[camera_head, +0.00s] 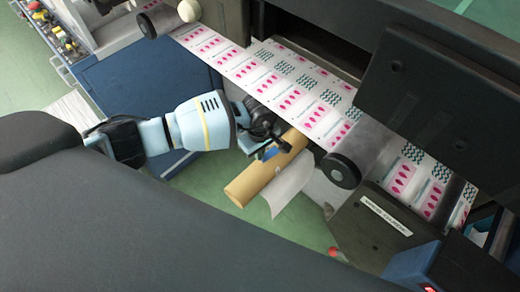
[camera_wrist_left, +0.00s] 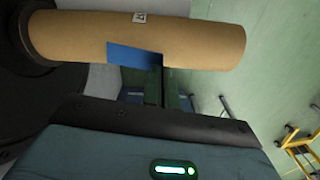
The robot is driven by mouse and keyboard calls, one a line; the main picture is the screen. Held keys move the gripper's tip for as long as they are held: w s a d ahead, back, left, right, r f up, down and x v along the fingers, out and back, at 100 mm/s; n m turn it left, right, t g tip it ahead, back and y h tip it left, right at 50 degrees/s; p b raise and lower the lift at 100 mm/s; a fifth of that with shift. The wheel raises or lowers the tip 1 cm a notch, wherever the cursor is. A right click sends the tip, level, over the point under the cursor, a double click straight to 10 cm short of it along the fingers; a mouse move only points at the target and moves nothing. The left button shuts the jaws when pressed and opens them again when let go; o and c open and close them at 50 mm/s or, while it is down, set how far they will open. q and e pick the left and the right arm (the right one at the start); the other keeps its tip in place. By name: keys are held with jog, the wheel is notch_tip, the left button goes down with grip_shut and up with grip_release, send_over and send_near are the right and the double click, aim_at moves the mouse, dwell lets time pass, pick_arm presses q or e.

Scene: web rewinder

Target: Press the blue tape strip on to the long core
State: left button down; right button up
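The long core (camera_head: 262,172) is a brown cardboard tube under the printed web in the head view. It also spans the top of the left wrist view (camera_wrist_left: 200,38), with a small printed label near its upper edge. My left gripper (camera_head: 268,145) is at the core's side. In the wrist view its narrow fingers (camera_wrist_left: 163,72) are close together at the right edge of the blue tape strip (camera_wrist_left: 134,56). The strip lies in front of the core's surface; I cannot tell if it touches. The strip also shows in the head view (camera_head: 271,152). My right gripper is out of view.
The printed web (camera_head: 300,95) runs diagonally above the core, past a dark roller end (camera_head: 341,170). A white sheet (camera_head: 290,189) hangs beside the core. A dark machine panel (camera_head: 440,100) fills the right. Green floor is open below the core.

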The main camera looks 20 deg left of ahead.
pick_arm(q)
jog(key=shift+s+f+b, duration=0.1)
jog(key=shift+f+b, duration=0.45)
jog(key=shift+f, duration=0.7)
jog(key=shift+f+b, duration=0.25)
jog(key=shift+b, duration=0.15)
jog(key=c, duration=1.6)
grip_release()
notch_tip(320, 180, up, 8)
jog(key=shift+s+r+p, duration=0.1)
jog(key=shift+s+p, duration=0.05)
jog(key=shift+p, duration=0.25)
